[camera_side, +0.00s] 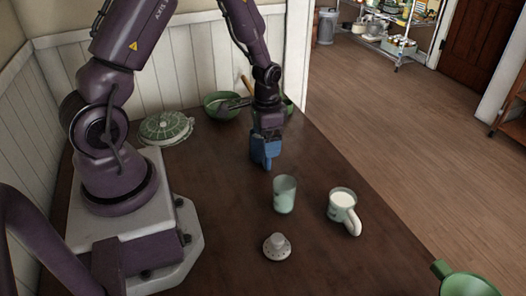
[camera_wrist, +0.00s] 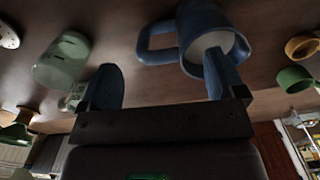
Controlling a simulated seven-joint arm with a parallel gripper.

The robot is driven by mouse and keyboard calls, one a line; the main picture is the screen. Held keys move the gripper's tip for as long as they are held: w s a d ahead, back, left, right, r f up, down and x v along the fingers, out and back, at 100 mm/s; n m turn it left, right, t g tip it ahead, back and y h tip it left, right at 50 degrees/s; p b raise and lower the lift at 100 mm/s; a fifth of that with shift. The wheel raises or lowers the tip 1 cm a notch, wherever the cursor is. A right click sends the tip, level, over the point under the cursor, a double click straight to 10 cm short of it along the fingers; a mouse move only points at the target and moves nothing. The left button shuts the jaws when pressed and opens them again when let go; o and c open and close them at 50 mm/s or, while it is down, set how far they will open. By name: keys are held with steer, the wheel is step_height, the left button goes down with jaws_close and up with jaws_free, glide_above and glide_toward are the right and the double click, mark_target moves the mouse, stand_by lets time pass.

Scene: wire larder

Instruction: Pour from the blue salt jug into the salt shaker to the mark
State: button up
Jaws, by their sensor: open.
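The blue salt jug (camera_wrist: 190,62) shows in the wrist view with its handle to the left and a pale inside. My gripper (camera_wrist: 165,82) is open, with its right finger overlapping the jug's mouth; I cannot tell if that finger is inside or in front. In the side view my gripper (camera_side: 266,163) points down behind the glass; I cannot pick out the jug from the blue fingers there. The salt shaker looks to be the pale green glass (camera_side: 285,195), upright and open-topped, also in the wrist view (camera_wrist: 62,60). Its domed lid (camera_side: 278,247) lies apart, nearer the camera.
A pale mug (camera_side: 341,204) with white contents stands right of the glass. A green bowl (camera_side: 216,104) and a green lidded dish (camera_side: 166,128) stand at the back. A green cup (camera_side: 466,284) is at the lower right. The front middle of the table (camera_side: 340,262) is clear.

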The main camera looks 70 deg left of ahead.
step_height(320, 180, down, 3)
steer(key=shift+f, duration=0.15)
steer(key=shift+c, duration=0.2)
